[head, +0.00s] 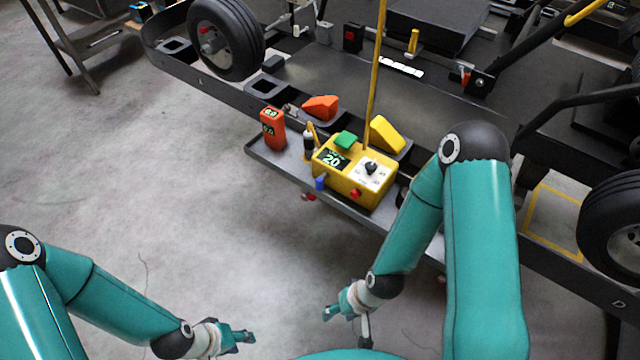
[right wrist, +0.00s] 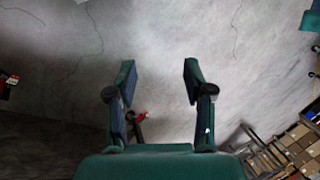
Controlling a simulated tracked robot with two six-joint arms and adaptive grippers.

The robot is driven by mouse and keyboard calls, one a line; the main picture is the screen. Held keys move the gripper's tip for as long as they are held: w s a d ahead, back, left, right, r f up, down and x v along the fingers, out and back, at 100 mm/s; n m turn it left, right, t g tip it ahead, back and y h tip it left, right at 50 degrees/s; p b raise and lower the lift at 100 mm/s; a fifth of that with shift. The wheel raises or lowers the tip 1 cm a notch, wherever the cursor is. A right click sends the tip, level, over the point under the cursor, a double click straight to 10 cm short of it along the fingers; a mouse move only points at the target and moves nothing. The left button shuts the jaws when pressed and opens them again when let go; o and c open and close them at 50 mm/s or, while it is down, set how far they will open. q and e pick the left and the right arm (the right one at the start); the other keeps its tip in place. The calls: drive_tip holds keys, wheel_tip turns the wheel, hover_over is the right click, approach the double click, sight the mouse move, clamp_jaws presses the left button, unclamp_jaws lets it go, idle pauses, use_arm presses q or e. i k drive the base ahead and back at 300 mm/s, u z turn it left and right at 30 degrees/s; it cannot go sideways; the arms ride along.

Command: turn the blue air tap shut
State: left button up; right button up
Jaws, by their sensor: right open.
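A small blue part (head: 320,183), which looks like the blue air tap, sticks out at the lower left corner of the yellow box (head: 345,172). Its exact handle angle is too small to tell. My right gripper (head: 346,324) hangs over the floor, well below and apart from the tap. In the right wrist view its two fingers (right wrist: 159,75) are spread with only floor between them. My left gripper (head: 240,336) is low at the left, over bare floor, far from the tap. Its finger gap cannot be made out.
A red knob (head: 355,193) is on the box. Kart wheels (head: 228,40) flank.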

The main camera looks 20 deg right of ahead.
sight(319, 181)
drive_tip(key=u, duration=2)
drive_tip(key=i, duration=0.1)
drive_tip(key=z, duration=3.45)
drive_tip(key=k, duration=1.35)
drive_tip(key=u, duration=1.45)
drive_tip(key=i, duration=0.5)
drive_tip(key=z, duration=0.1)
